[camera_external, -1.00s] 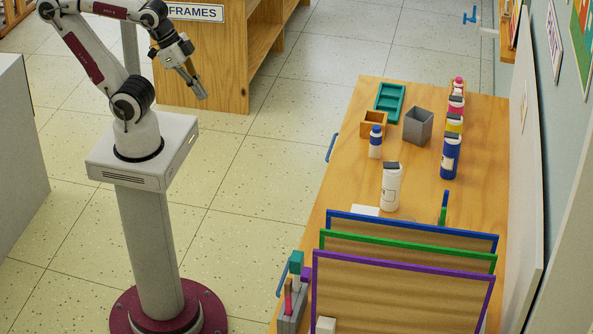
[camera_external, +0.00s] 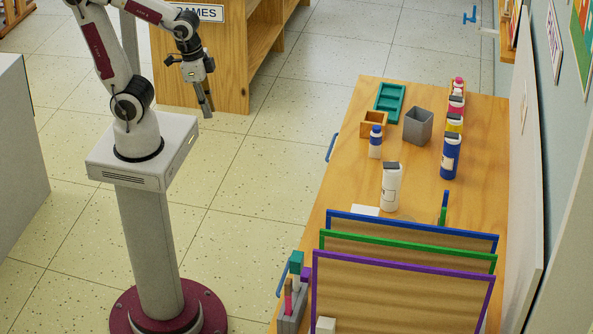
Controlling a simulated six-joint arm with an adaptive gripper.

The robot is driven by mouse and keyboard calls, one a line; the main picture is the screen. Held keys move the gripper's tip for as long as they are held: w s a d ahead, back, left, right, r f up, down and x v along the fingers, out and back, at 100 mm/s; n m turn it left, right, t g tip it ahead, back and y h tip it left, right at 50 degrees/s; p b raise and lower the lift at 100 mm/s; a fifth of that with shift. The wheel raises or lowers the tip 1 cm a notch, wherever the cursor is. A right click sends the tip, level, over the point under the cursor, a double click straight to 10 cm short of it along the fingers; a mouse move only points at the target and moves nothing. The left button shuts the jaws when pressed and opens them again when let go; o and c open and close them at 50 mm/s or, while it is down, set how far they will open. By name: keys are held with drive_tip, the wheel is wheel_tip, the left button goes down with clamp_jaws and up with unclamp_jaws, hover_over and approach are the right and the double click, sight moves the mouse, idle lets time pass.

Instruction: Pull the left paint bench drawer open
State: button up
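The paint bench (camera_external: 338,198) is a wooden bench along the wall at the right. Two blue handles show on its near long side: one (camera_external: 331,147) toward the far end and one (camera_external: 283,278) toward the near end. The drawer fronts themselves are hidden by the steep view. My gripper (camera_external: 206,112) hangs in the air above the floor, left of the bench and well apart from both handles. Its fingers point down. It holds nothing that I can see, and its opening is too small to make out.
Paint bottles (camera_external: 391,187), a grey cup (camera_external: 418,126) and a teal tray (camera_external: 389,102) stand on the bench. Framed screens (camera_external: 400,290) stand at its near end. A wooden shelf unit (camera_external: 205,75) is behind my gripper. The floor between my base and the bench is clear.

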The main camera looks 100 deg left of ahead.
drive_tip(key=w+a+f+n+g, duration=0.1)
drive_tip(key=w+a+f, duration=0.1)
drive_tip(key=w+f, duration=0.3)
drive_tip(key=w+a+f+n+g, duration=0.1)
drive_tip(key=w+a+f+n, duration=0.1)
drive_tip(key=f, duration=0.5)
drive_tip(key=n+t+y, duration=1.1)
drive_tip(key=n, duration=1)
approach(331, 145)
drive_tip(key=w+a+f, duration=0.2)
drive_tip(key=shift+s+d+r+y, duration=0.2)
drive_tip(key=shift+d+r+y, duration=0.05)
drive_tip(key=shift+r+y, duration=0.1)
drive_tip(key=shift+w+a, duration=0.15)
drive_tip(key=shift+x, duration=3.75)
